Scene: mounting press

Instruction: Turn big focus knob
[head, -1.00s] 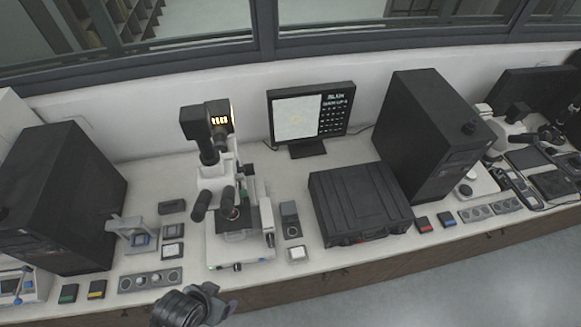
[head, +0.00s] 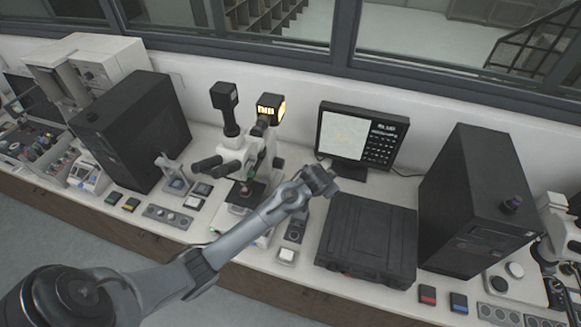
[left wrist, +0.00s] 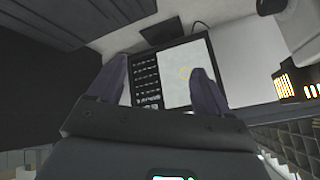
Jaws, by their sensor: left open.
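The white microscope (head: 258,150) with black eyepieces and a lit lamp box stands on the bench, left of the monitor. My left arm crosses in front of its lower part, and the big focus knob cannot be made out. My left gripper (head: 326,181) is right of the microscope, above the bench, apart from it and in front of the monitor. In the left wrist view the gripper (left wrist: 160,68) is open, with nothing between its two dark fingers. The microscope's lit lamp box (left wrist: 298,87) shows at the right there. My right gripper is not in view.
The monitor (head: 357,136) stands behind my gripper. A black case (head: 368,232) lies below and right of it. Tall black boxes stand at left (head: 137,128) and right (head: 480,195). Small pads and a white button (head: 286,256) lie near the bench's front edge.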

